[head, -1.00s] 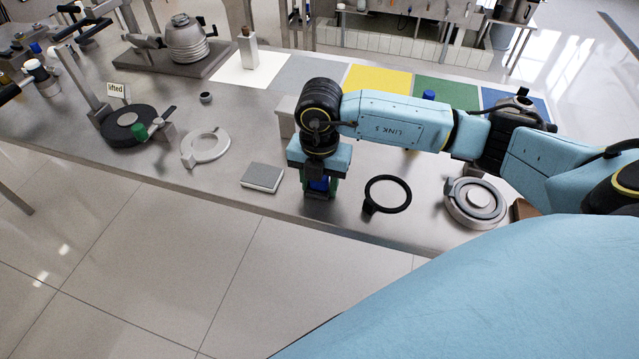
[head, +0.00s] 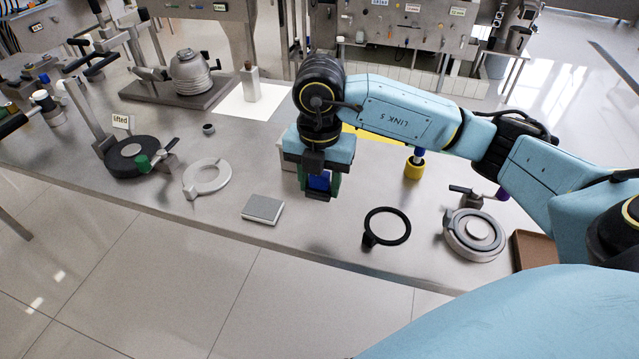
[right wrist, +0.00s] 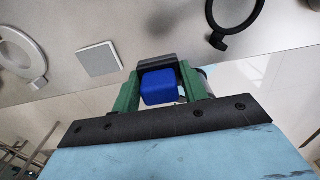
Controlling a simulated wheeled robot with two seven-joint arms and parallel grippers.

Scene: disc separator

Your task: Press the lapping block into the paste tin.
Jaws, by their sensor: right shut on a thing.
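My right gripper (head: 319,190) is shut on a blue block (right wrist: 160,87), which sits between its green fingers. The block also shows in the head view (head: 319,182). I take it as the lapping block; its underside is hidden. The gripper is over the bench, right of a flat grey slab (head: 263,208) and left of a black ring (head: 387,227). I cannot tell for sure which thing is the paste tin; a small open grey cup (head: 208,129) stands farther back on the left. My left gripper is not in view.
A round metal ring fixture (head: 474,235) and a brown tray (head: 535,250) are at the right. A yellow pot (head: 414,168) stands behind the black ring. A pale ring (head: 207,178) and a black disc (head: 132,157) lie left.

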